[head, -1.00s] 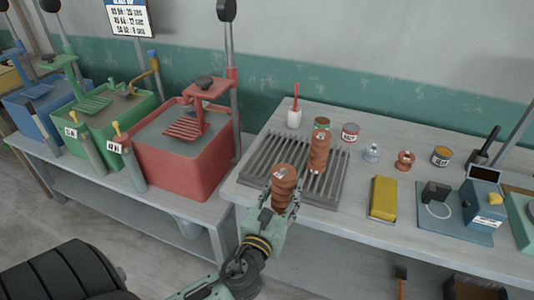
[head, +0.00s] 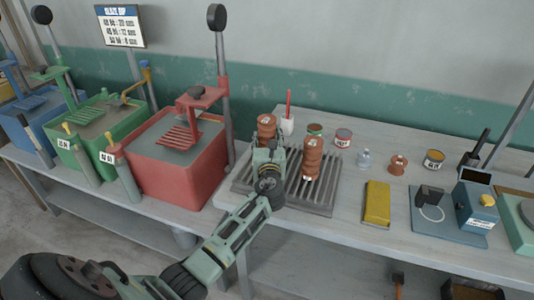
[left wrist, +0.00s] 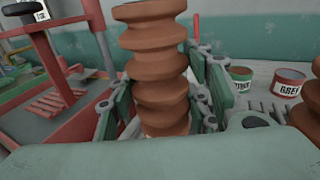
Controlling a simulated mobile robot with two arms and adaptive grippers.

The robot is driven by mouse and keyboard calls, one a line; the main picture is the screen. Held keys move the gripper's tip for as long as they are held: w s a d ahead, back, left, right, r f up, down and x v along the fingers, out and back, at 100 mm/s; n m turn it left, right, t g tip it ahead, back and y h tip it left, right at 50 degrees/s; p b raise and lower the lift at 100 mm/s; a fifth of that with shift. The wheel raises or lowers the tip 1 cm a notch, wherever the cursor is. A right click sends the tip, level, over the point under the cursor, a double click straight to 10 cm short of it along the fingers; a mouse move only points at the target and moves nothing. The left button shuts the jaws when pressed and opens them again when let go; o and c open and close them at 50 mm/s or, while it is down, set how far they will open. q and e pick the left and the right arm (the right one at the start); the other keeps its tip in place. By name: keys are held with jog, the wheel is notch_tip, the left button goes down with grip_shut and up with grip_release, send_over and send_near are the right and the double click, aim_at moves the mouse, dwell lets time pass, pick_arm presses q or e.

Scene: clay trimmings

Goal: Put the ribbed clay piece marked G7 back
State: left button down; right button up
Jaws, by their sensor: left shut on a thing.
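A ribbed brown clay piece (head: 267,126) is upright in my left gripper (head: 268,150), over the left part of the slatted grey rack (head: 316,208). It has a pale mark on top, too small to read. In the left wrist view the held ribbed piece (left wrist: 156,65) stands between the green fingers, which close on its lower part. Its base is hidden, so I cannot tell whether it touches the rack. A second ribbed clay piece (head: 312,158) stands on the rack to the right, also with pale marks that I cannot read. My right gripper is out of view.
Left of the rack are red (head: 180,180), green (head: 100,150) and blue tubs. A white cup with a red-handled tool (head: 288,124) and labelled jars (head: 343,138) stand behind the rack. A yellow block (head: 377,204) lies to its right. The rack's middle slats look bare.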

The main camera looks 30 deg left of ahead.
pick_arm(q)
notch_tip(320, 180, down, 4)
jog(key=shift+r+b, duration=0.15)
jog(key=shift+b, duration=0.2)
jog(key=shift+f, duration=0.25)
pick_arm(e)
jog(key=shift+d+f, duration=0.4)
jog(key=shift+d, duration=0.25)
pick_arm(q)
jog(key=c, duration=0.9)
grip_release()
jog(key=shift+f, duration=0.1)
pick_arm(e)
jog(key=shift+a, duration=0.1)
pick_arm(q)
jog(key=shift+s+d, duration=0.15)
jog(key=shift+s, duration=0.05)
jog(key=v, duration=1.1)
jog(key=shift+s+d+b, duration=0.15)
jog(key=shift+s+b, duration=0.15)
jog(key=shift+b, duration=0.1)
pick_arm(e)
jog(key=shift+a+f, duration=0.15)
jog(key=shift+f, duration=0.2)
